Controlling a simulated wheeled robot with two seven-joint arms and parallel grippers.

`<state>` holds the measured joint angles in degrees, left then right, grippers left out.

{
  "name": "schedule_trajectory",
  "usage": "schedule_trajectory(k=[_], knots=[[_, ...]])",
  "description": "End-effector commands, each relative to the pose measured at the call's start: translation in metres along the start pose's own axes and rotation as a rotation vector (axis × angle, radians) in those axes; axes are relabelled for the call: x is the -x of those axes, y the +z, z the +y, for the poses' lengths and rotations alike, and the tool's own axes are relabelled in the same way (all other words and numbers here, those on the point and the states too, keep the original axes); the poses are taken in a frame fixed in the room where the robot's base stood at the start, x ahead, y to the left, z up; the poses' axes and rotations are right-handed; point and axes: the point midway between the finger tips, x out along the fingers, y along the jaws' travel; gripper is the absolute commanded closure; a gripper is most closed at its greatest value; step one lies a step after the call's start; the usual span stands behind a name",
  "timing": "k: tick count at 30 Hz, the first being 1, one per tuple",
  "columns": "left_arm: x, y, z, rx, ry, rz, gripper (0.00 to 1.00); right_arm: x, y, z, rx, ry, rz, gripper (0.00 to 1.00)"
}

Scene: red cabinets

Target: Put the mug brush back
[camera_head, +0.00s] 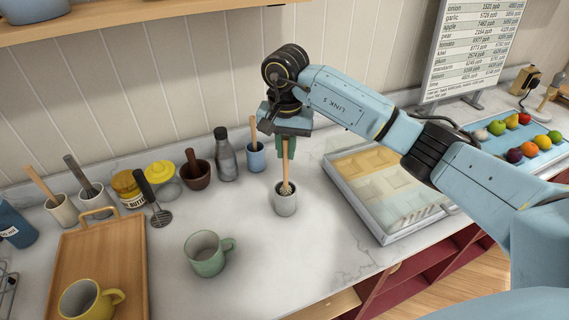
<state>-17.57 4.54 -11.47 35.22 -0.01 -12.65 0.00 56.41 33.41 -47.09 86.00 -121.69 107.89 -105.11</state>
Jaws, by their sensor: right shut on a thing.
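My right gripper (286,146) comes down from above and is shut on the upper part of a brush with a light wooden handle (287,172). The brush is upright. Its pale bristle head shows at the mouth of a small grey-white cup (286,205), and its lower end appears to be inside the rim. I cannot tell whether it touches the bottom. A green mug (206,254) stands empty on the counter in front and to the left of the cup. My left gripper is not in view.
Behind the cup stand a blue cup (256,160) with a wooden handle in it, a grey bottle (226,158) and a brown mortar (196,176). A wooden tray (105,245) with a yellow mug (88,300) lies left. A compartmented box (400,225) lies right.

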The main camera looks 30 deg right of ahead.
Motion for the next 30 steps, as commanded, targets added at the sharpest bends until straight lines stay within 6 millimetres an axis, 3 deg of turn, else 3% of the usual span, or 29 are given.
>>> schedule_trajectory(k=[11,23,24,28,30], knots=[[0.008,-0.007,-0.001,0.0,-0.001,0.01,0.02,-0.04,0.001,0.0,0.0,0.0,-0.002,1.0],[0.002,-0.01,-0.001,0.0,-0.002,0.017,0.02,-0.048,0.001,0.0,0.001,0.0,0.002,1.0],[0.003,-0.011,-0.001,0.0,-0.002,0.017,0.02,-0.047,0.001,0.0,0.001,0.0,0.001,0.82],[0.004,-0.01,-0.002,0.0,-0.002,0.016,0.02,-0.046,0.001,0.0,0.001,0.0,0.001,0.65],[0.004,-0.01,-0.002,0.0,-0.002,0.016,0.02,-0.046,0.001,0.0,0.001,0.0,0.001,0.65]])
